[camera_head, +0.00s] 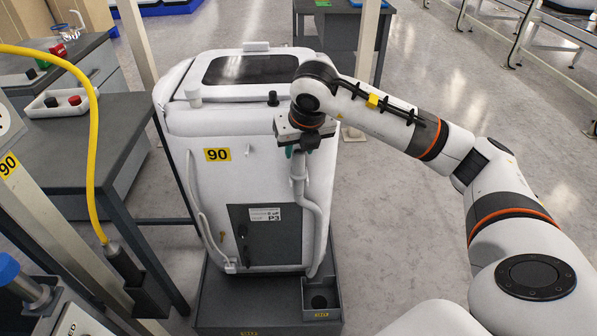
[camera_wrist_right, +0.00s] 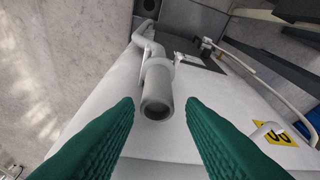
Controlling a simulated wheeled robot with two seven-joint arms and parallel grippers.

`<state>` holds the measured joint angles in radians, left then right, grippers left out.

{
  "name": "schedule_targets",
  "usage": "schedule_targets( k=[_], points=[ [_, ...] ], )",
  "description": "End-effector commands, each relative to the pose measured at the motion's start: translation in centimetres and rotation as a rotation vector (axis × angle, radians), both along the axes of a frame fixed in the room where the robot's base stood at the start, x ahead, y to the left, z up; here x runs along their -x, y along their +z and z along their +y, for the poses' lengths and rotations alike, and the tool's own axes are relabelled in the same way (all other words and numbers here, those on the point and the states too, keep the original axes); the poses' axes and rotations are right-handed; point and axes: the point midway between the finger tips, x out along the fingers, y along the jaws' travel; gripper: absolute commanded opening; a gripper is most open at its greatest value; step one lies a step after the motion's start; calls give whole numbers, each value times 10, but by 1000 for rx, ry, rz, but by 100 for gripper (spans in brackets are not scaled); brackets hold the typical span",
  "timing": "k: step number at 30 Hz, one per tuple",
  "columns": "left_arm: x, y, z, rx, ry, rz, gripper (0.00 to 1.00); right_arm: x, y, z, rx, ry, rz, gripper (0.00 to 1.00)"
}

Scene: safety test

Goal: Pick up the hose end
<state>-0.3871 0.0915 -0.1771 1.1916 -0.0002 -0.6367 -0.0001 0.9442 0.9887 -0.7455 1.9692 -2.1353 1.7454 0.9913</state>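A grey hose (camera_head: 310,215) runs down the front of the white machine (camera_head: 180,150) into a small open box (camera_head: 321,298) at its foot. Its hollow hose end (camera_wrist_right: 157,90) faces the camera in the right wrist view, centred between the two green fingers and apart from both. My right gripper (camera_head: 299,152) is open and empty, just above the top of the hose in the head view, where the wrist partly hides the hose end. In the right wrist view the right gripper (camera_wrist_right: 158,104) points at the hose end. My left gripper is not in view.
A yellow hose (camera_head: 95,150) hangs at the left with its connector in a dark holder (camera_head: 148,296). The floor right of the machine is clear.

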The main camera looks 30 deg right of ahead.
Motion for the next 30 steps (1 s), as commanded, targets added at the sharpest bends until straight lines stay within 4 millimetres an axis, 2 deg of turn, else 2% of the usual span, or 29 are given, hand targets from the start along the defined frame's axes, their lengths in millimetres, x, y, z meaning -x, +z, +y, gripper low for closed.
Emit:
schedule_targets(
  k=[1, 6, 15, 16, 22, 30],
  points=[
    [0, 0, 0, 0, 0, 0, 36, -2, -10, -2, 0, -3, 5, 36],
    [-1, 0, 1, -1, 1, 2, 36, -10, -31, -6, 0, -2, 5, 36],
    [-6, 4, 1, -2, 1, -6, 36, -13, -37, -6, 0, 0, 1, 36],
    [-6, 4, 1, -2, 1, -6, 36, -13, -37, -6, 0, 0, 1, 35],
    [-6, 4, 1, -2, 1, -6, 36, -13, -37, -6, -1, 0, 2, 2],
    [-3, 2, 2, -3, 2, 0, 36, -13, -37, -6, 0, 0, 1, 0]
  ],
)
